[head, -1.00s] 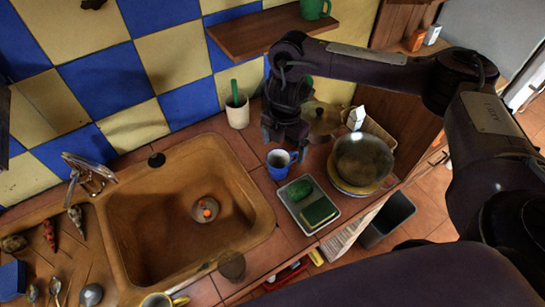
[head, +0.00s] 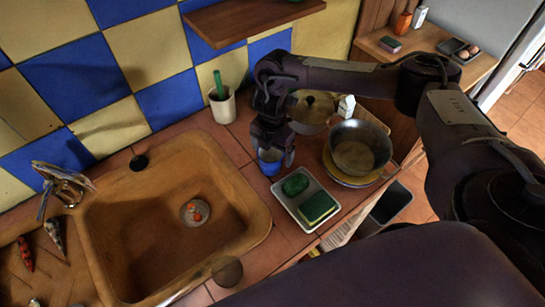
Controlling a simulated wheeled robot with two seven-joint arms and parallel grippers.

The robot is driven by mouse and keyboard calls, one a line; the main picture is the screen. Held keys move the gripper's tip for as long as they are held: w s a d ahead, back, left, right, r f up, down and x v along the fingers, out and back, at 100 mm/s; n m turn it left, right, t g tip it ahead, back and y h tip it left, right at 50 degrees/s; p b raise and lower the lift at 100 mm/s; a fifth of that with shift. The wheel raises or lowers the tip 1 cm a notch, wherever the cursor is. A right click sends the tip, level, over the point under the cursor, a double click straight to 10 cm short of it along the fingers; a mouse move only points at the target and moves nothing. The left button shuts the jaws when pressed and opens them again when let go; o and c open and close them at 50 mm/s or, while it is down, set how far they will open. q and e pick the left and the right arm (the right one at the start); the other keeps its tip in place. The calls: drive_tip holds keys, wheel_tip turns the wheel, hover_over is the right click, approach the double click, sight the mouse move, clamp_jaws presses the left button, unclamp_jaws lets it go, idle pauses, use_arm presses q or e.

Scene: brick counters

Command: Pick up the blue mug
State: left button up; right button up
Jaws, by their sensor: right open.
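The blue mug (head: 269,164) stands on the tiled counter, between the sink and the metal tray. My right gripper (head: 272,150) is directly above it, pointing down, with its fingers at the mug's upper part. The jaws are open. The gripper covers the mug's rim and much of its top, so I cannot tell whether a finger is inside it or whether they touch. My left gripper is not in view.
The metal tray (head: 287,204) holds a green scrubber (head: 295,184) and a sponge (head: 317,207) close to the mug. A metal bowl (head: 358,149) stands on plates at right. A white holder (head: 222,106) stands behind. The sink (head: 170,262) lies left.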

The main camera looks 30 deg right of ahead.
wheel_tip(320, 180, down, 2)
drive_tip(key=shift+w+f, duration=0.1)
drive_tip(key=shift+w, duration=0.05)
drive_tip(key=shift+c, duration=1.3)
drive_tip(key=c, duration=0.9)
